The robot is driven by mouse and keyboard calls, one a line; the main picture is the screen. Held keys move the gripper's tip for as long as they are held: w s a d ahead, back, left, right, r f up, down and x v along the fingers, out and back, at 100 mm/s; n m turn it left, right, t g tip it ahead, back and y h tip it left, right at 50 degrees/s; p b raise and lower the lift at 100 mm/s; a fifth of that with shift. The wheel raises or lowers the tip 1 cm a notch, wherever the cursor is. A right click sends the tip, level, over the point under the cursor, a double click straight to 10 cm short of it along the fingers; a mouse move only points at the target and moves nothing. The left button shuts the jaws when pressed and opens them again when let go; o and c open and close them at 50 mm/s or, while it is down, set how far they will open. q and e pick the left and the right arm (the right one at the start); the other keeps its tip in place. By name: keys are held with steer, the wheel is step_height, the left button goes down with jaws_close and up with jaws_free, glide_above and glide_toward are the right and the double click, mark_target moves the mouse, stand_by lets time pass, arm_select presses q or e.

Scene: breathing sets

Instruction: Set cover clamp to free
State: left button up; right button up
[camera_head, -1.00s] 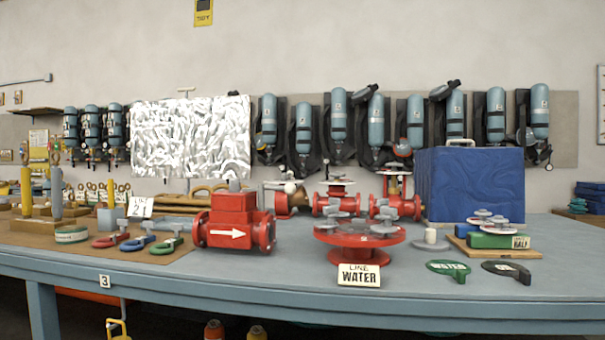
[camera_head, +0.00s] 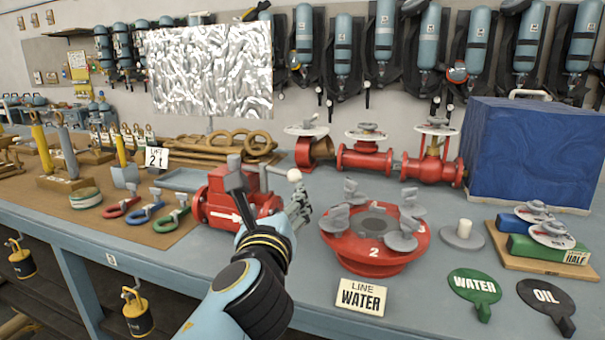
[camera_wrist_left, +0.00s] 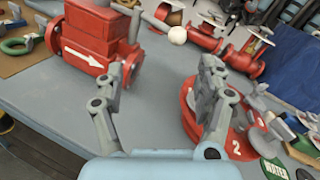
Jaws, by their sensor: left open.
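A red round flange (camera_head: 345,246) sits on the bench, with several grey clamps (camera_head: 400,238) standing around its rim and a "2" on its side. It shows partly in the wrist view (camera_wrist_left: 240,148), behind a finger. I cannot tell which part is the cover clamp. My left gripper (camera_head: 268,185) is open and empty, left of the flange and in front of the red block with a white arrow (camera_head: 215,196). In the wrist view the fingers (camera_wrist_left: 160,75) are spread, with a lever's white ball (camera_wrist_left: 177,36) beyond them. My right gripper is out of view.
A LINE WATER sign (camera_head: 361,296) stands before the flange. Right of it are a WATER paddle (camera_head: 474,285), an OIL paddle (camera_head: 546,294) and a blue covered box (camera_head: 530,150). Red pipework (camera_head: 365,160) stands behind.

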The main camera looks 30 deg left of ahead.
mark_target(287, 176)
arm_select(q)
steer(key=shift+m+t, duration=0.4)
steer(key=shift+m, duration=0.4)
steer(key=x, duration=0.7)
steer(key=d+r+p+x, duration=0.1)
steer(key=x, duration=0.3)
steer(key=shift+w+a, duration=0.1)
steer(key=shift+w, duration=0.2)
steer(key=shift+s, duration=0.15)
steer(key=c, duration=0.8)
steer(key=shift+r, duration=0.15)
jaws_close()
